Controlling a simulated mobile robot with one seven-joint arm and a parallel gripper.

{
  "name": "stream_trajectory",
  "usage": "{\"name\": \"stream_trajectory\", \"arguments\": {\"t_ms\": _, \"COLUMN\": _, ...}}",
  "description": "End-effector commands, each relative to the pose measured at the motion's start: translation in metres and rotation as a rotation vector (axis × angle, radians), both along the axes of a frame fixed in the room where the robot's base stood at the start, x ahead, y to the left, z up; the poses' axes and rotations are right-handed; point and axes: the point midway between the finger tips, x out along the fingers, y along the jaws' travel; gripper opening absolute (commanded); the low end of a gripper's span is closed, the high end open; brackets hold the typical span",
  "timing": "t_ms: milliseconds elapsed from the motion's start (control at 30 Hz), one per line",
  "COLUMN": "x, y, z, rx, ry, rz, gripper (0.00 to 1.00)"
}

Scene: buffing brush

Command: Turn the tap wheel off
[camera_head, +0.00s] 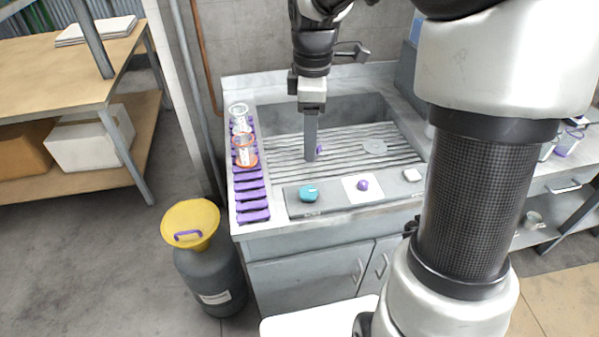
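My gripper (311,155) hangs pointing down over the ribbed sink basin (352,152). Its fingers show edge-on as one grey bar, so I cannot tell whether they are open or shut. A small purple thing (320,149) shows right beside the fingertips; I cannot tell if they touch. A grey tap-like fitting with a handle (352,51) shows behind my wrist, partly hidden by it. On the sink's front ledge are a round teal piece (308,193) and a purple knob on a white square (363,185). I cannot tell which of these is the tap wheel.
A purple rack (252,197) with clear, orange-rimmed vessels (244,150) lines the sink's left side. A grey drum with a yellow funnel (190,222) stands on the floor at left. A wooden shelf unit (70,70) is farther left. My arm hides much of the right side.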

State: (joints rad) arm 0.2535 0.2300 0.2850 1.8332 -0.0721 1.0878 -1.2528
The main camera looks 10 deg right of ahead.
Motion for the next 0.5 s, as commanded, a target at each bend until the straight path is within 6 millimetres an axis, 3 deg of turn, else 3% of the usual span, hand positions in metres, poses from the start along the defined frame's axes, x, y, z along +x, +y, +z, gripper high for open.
{"name": "stream_trajectory", "arguments": {"t_ms": 500, "x": -0.002, "y": 0.001, "z": -0.112, "rx": 0.000, "ry": 0.005, "rz": 0.001, "gripper": 0.56}}
